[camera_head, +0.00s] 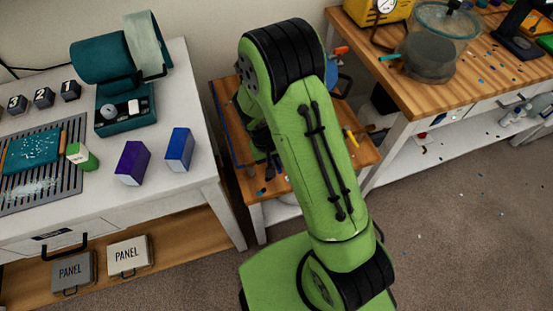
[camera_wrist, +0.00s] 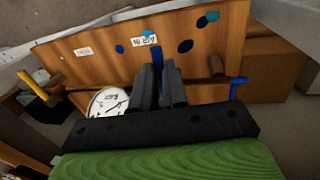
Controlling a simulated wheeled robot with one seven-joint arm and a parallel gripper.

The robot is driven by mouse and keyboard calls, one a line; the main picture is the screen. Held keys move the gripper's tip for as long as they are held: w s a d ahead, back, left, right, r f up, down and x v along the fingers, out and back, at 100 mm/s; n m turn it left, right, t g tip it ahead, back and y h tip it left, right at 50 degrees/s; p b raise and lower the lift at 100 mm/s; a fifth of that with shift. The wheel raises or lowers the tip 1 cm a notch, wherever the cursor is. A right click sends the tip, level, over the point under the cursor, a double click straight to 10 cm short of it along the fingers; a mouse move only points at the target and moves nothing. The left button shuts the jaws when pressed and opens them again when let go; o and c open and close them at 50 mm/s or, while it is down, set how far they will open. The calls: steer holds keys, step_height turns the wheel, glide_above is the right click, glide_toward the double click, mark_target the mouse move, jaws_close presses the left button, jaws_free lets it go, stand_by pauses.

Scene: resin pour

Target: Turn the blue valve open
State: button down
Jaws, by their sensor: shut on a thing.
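In the wrist view, my gripper (camera_wrist: 172,88) has its two dark fingers closed around a narrow blue piece, which looks like the handle of the blue valve (camera_wrist: 157,57). Only the blue part beyond the fingers shows; the rest is hidden by them. The valve stands in front of a wooden panel (camera_wrist: 100,62), and a dark pipe (camera_wrist: 205,81) runs across behind the fingers. In the head view, my green arm covers most of the small wooden stand (camera_head: 362,157), so neither the blue handle nor the fingertips can be made out clearly there.
A round white gauge (camera_wrist: 104,102) sits close left of my fingers, with a yellow handle (camera_wrist: 34,87) farther left. Another blue piece (camera_wrist: 238,87) stands to the right. A white workbench (camera_head: 190,85) and a wooden-topped bench (camera_head: 480,88) flank the stand.

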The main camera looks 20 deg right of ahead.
steer(key=shift+w+a+m+g+y, duration=0.35)
steer(key=shift+w+a+m, duration=0.5)
steer(key=shift+m, duration=2.1)
steer(key=shift+w+a+m+g+y, duration=0.55)
steer(key=shift+w+m, duration=0.55)
steer(key=shift+m, duration=1.8)
steer(key=shift+w+a+m+g+y, duration=0.2)
steer(key=shift+w+a+m, duration=0.7)
steer(key=shift+m, duration=2.05)
steer(key=shift+w, duration=0.15)
steer(key=c, duration=1.1)
jaws_free()
steer(key=shift+c, duration=0.2)
steer(key=w+r+p, duration=0.3)
steer(key=r+p, duration=0.1)
steer(key=r, duration=1.1)
steer(key=shift+r, duration=0.3)
steer(key=shift+d, duration=0.1)
